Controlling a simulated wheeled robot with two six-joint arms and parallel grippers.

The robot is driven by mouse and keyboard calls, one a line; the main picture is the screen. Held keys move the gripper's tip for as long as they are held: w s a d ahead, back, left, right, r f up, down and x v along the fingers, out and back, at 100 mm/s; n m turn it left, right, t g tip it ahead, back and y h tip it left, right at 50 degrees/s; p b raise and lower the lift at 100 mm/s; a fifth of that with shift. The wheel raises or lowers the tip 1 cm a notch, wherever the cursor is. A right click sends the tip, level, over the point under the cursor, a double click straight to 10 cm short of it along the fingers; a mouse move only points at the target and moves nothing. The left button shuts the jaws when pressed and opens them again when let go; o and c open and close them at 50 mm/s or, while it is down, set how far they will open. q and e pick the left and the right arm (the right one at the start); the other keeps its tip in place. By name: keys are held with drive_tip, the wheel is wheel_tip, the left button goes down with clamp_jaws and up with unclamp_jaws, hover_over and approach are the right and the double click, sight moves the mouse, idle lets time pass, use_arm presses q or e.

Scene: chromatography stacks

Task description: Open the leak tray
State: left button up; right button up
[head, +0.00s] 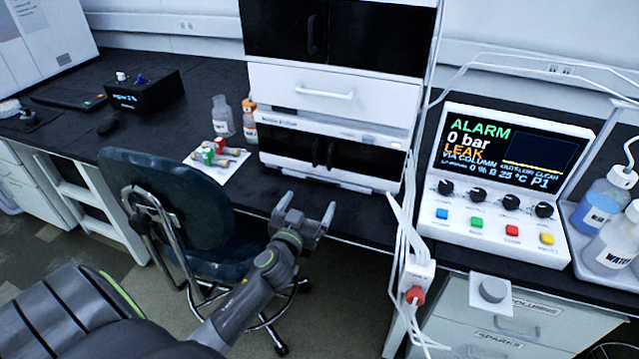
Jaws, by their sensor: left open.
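The chromatography stack (335,104) stands at the back of the black bench. A thin pale strip (325,181) runs along its base, under the dark-fronted lower module. It looks like the front of the leak tray, and it appears closed. My left gripper (309,208) is open and empty, in front of and below this strip, near the bench's front edge. Its fingers point toward the stack and appear apart from the strip. My right gripper is out of view.
A dark blue chair (170,200) stands left of my left arm. A control panel (500,185) shows "ALARM" and "LEAK". Bottles (603,205) stand at the right. A white drawer with a handle (325,93) sits higher in the stack.

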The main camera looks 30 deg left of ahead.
sight(321, 182)
use_arm(q)
drive_tip(key=x, duration=0.8)
drive_tip(key=shift+c, duration=0.3)
drive_tip(key=c, duration=1.1)
drive_tip(key=b+v, duration=0.1)
drive_tip(key=v, duration=1.1)
drive_tip(key=shift+s, duration=0.35)
drive_tip(key=o, duration=1.2)
drive_tip(key=shift+w+d, duration=0.1)
drive_tip(key=shift+d, duration=0.05)
drive_tip(key=shift+c, duration=0.2)
